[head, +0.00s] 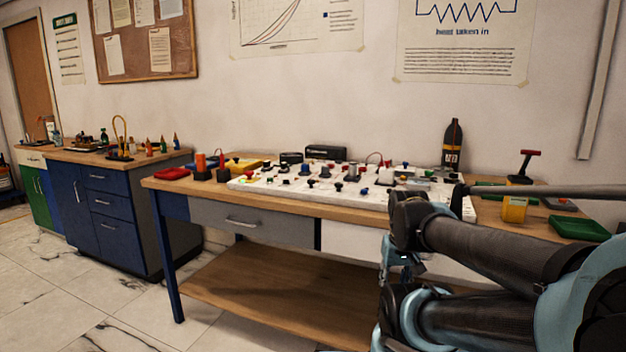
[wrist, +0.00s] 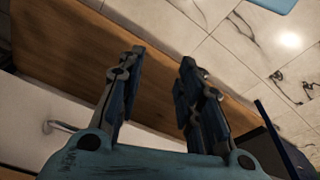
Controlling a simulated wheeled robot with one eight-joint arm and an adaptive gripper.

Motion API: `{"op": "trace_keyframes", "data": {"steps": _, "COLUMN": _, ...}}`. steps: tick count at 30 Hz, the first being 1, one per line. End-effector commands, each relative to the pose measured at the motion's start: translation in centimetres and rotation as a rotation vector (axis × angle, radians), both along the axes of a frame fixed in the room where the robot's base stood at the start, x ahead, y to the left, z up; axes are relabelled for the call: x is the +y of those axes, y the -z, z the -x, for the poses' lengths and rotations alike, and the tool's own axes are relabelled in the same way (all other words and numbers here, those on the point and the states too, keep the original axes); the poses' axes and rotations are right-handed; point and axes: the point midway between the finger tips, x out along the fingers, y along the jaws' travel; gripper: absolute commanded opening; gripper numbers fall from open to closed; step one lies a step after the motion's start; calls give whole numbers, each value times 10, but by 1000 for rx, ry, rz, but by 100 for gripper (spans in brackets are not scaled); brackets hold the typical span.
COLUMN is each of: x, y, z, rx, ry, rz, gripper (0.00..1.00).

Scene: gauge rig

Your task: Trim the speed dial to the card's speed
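A white gauge board (head: 300,184) with several small black, red, blue and yellow knobs and parts lies on the wooden workbench (head: 160,184). The knobs are too small to tell which is the speed dial. I cannot make out the speed card. My gripper (wrist: 160,62) is open in the wrist view, its two fingers well apart with nothing between them. It points down past the bench front, over the lower shelf and floor. In the head view my arm fills the lower right and hides the right front of the bench.
A red tray (head: 172,173) lies at the bench's left end; a green tray (head: 580,228) and a yellow item (head: 514,209) lie at its right. A lower shelf (head: 285,290) juts out below. Open tiled floor lies front left.

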Motion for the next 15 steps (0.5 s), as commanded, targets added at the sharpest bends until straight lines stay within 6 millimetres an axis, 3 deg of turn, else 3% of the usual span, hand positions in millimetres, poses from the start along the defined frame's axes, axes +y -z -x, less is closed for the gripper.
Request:
{"op": "trace_keyframes", "data": {"steps": 1, "x": 0, "y": 0, "z": 0, "rx": 0, "ry": 0, "rz": 0, "gripper": 36}}
{"op": "trace_keyframes", "data": {"steps": 3, "x": 0, "y": -4, "z": 4, "rx": -7, "ry": -2, "rz": -1, "gripper": 48}}
{"op": "trace_keyframes", "data": {"steps": 7, "x": 4, "y": -20, "z": -2, "rx": -15, "ry": -31, "rz": -5, "gripper": 48}}
{"op": "trace_keyframes", "data": {"steps": 11, "x": 13, "y": -56, "z": -30, "rx": -21, "ry": -102, "rz": -15, "gripper": 48}}
{"op": "trace_keyframes", "data": {"steps": 15, "x": 28, "y": -107, "z": -72, "rx": -36, "ry": -215, "rz": -30, "gripper": 48}}
